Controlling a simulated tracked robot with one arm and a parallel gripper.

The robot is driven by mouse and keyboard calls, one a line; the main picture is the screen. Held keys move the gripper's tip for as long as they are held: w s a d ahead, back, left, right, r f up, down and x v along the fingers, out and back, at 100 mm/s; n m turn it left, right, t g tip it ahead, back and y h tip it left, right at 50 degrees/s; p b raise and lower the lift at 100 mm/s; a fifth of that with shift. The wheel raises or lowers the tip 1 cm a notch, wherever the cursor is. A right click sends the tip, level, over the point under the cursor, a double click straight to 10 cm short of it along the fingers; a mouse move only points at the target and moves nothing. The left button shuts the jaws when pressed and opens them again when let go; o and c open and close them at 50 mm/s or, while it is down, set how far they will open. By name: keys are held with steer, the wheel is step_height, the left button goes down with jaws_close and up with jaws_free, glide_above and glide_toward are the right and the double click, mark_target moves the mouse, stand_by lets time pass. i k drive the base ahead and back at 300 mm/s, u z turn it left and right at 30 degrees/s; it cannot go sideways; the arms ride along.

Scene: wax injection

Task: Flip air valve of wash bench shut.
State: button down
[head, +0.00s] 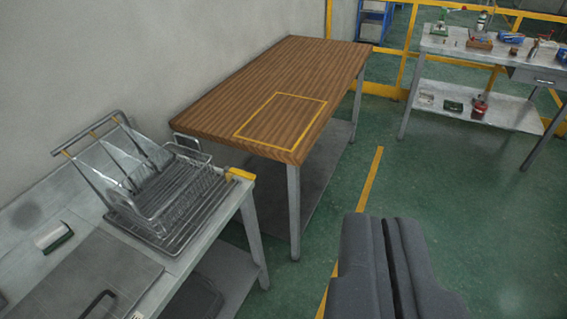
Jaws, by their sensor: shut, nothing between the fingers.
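The wash bench (232,205) appears to be the grey metal bench at the left, with a wire drying rack (180,205) on it. A small yellow part (240,174) sits at the bench's far right corner; I cannot tell whether it is the air valve. No valve lever shows clearly. My gripper (384,222) is at the lower right, over the green floor, with its two dark grey fingers together and nothing between them. It is to the right of the bench and apart from it.
A wooden table (215,105) with a yellow outlined square stands beyond the bench along the wall. Another grey workbench (450,48) with several small items stands at the back right, before a yellow railing (404,50). Green floor is clear between them.

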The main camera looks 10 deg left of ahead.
mark_target(243, 175)
steer(key=u, duration=0.05)
steer(key=i, duration=1)
steer(key=u, duration=0.65)
